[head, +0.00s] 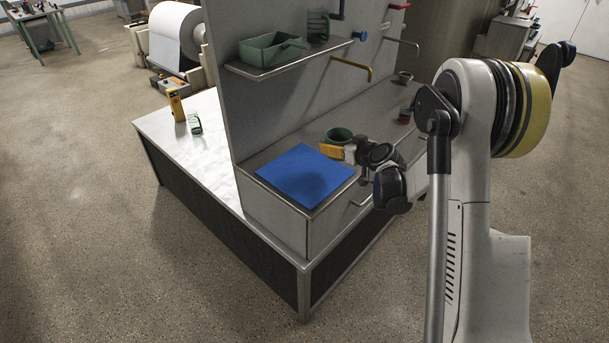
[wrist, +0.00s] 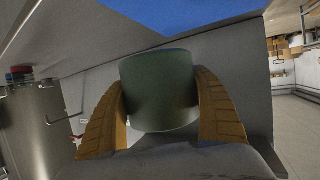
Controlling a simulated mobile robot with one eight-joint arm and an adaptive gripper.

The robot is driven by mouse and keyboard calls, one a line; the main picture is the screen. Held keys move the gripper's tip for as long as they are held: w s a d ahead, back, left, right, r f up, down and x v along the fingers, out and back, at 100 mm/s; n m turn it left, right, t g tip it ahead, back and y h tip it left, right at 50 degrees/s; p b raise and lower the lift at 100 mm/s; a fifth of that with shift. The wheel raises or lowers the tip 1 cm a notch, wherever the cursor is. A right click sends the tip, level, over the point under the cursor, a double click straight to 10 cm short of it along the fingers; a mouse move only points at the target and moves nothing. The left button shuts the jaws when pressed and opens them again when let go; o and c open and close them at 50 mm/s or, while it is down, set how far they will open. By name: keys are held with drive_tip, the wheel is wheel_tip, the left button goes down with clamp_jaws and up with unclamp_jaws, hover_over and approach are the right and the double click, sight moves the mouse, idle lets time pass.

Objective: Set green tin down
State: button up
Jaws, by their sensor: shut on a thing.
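The green tin (head: 340,135) is at the back of the grey ledge, just right of the blue mat. In the wrist view the green tin (wrist: 160,92) sits between both fingers, upside down or sideways relative to that picture. My gripper (head: 330,151) is shut on it, with its yellow fingers against the tin's sides; it also shows in the wrist view (wrist: 160,115). The blue mat (head: 304,175) lies flat and bare on the ledge's left end. I cannot tell whether the tin touches the ledge.
A shelf (head: 290,66) above holds a green tray (head: 273,52) and a green wire-like holder (head: 318,27). A hook (head: 352,68) juts from the panel near the tin.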

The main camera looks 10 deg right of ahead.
drive_tip(key=b, duration=0.3)
hover_over(313, 175)
wheel_tip(313, 175, down, 5)
drive_tip(key=shift+r, duration=0.2)
wheel_tip(313, 175, down, 4)
drive_tip(key=shift+f+b, duration=0.1)
drive_tip(key=shift+b, duration=0.9)
drive_tip(key=shift+s, duration=0.1)
drive_tip(key=o, duration=1.4)
drive_tip(key=shift+c, duration=0.2)
